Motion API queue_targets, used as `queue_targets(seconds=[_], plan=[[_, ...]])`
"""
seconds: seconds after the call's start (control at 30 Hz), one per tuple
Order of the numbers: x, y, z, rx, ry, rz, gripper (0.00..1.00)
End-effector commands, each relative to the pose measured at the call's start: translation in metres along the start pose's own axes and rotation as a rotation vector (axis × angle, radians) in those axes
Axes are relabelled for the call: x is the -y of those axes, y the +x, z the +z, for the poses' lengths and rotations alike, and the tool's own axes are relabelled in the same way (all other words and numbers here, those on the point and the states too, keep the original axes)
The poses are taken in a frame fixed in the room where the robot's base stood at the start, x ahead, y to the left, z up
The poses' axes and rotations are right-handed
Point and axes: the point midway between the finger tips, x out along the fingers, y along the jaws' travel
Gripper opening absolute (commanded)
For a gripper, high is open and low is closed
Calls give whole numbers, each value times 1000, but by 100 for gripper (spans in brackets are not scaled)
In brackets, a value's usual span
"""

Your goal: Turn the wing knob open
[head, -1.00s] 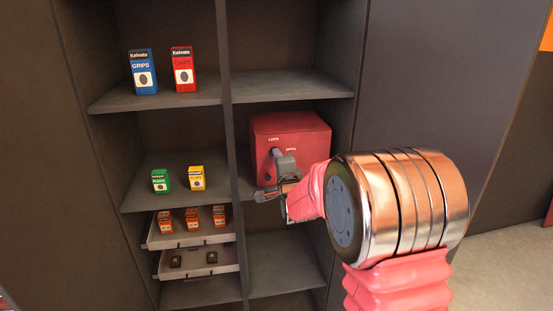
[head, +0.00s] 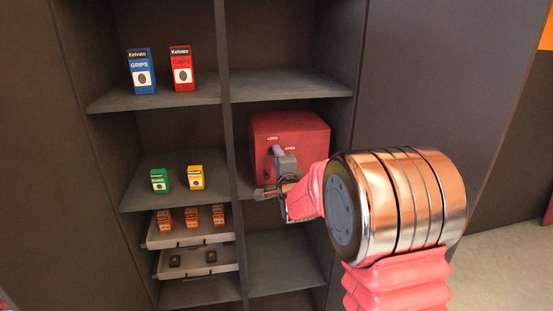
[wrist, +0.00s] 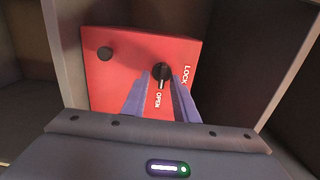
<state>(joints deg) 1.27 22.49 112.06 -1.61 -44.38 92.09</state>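A red box (head: 308,128) stands on a shelf, marked LOCK and OPEN. In the wrist view its red face (wrist: 125,75) shows the black wing knob (wrist: 161,73), whose pale wing points down toward the word OPEN. My gripper (wrist: 161,80) is at the knob, one purple finger on each side. The fingers are apart, and a gap seems to show between each finger and the narrow wing; contact is unclear. In the head view my gripper (head: 279,154) is in front of the box and hides the knob.
A second round black knob (wrist: 104,53) sits on the box face. A vertical divider (head: 229,130) runs close beside the box. Small boxes, such as a yellow one (head: 196,177), stand on shelves left of it. Pull-out trays (head: 165,240) lie lower left.

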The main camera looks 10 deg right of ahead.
Motion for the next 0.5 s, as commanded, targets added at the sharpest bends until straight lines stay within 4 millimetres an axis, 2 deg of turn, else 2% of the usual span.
queue_targets(seconds=[0.27, 0.5], plan=[[1, -3, 1, 2, -1, -2, 27], [1, -26, 1, 2, -1, -2, 27]])
